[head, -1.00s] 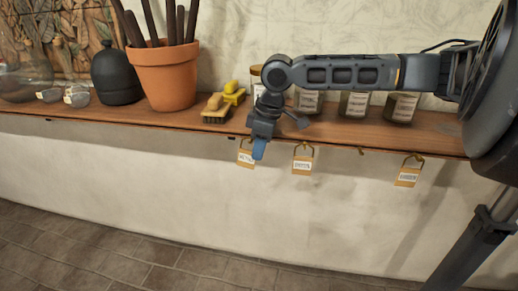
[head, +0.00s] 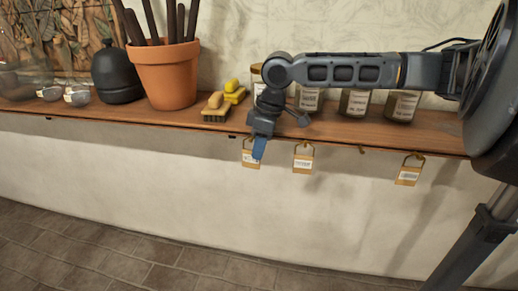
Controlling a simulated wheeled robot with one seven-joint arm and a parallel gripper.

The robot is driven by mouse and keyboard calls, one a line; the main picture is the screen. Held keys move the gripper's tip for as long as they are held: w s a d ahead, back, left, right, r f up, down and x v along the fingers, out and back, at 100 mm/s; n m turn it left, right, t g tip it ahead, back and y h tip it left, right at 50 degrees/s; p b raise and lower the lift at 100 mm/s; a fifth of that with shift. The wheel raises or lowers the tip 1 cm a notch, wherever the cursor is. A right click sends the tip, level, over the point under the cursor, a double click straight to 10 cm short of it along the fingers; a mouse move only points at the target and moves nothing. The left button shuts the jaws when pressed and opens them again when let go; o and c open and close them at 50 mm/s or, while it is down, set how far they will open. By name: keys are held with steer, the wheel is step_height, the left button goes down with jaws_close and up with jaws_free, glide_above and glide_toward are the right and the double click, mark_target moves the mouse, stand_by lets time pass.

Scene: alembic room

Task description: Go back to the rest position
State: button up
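My gripper (head: 259,149) hangs at the end of my arm, in front of the shelf's front edge and pointing down. Its blue tip overlaps a brass padlock-shaped tag (head: 250,159) in the picture. I cannot tell whether it touches the tag, nor whether the fingers are open or shut. My arm reaches in from the right, across the jars on the shelf.
A wooden shelf (head: 340,134) runs along the wall. It bears labelled jars (head: 354,103), brushes (head: 216,108), a terracotta pot (head: 166,76) and a dark bottle (head: 117,76). More tags (head: 303,159) hang from its edge. The tiled floor (head: 110,255) below is clear.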

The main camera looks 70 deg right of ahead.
steer(key=v, duration=0.7)
steer(key=shift+d+r, duration=0.25)
steer(key=shift+r, duration=0.15)
steer(key=shift+s+a+f, duration=0.1)
steer(key=shift+s+a, duration=0.05)
steer(key=shift+s, duration=0.05)
